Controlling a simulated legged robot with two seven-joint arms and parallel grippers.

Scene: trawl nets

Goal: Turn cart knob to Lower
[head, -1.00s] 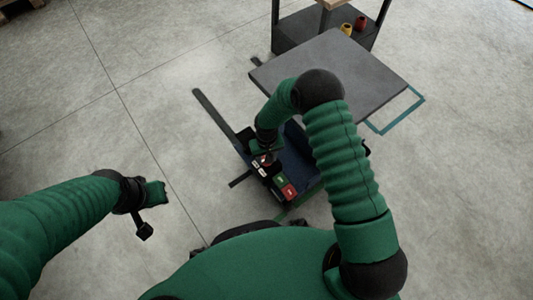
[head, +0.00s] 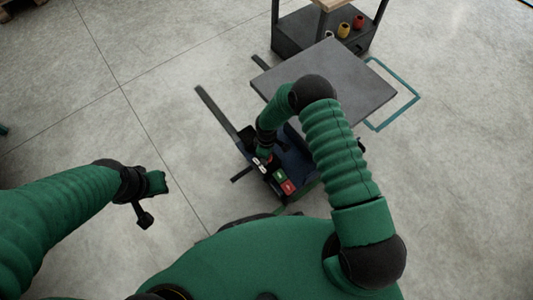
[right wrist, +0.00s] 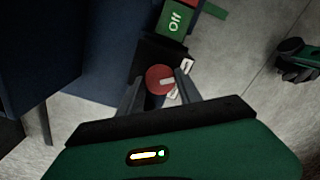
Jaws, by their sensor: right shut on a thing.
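The cart (head: 290,150) stands on the floor with a flat grey platform (head: 335,80) and a control panel with a green and a red button. In the right wrist view the red round knob (right wrist: 160,79) with a pale pointer bar sits between the fingers of my right gripper (right wrist: 160,85), which is shut on it. A white label (right wrist: 181,90) lies partly behind a finger; its text is not readable. The green button marked Off (right wrist: 173,20) is beyond the knob. My left gripper (head: 145,213) hangs over bare floor at left, away from the cart; its jaw state is unclear.
A dark shelf unit (head: 290,35) with red and yellow cups (head: 344,30) stands behind the platform. A long dark bar (head: 217,112) extends from the cart's left side.

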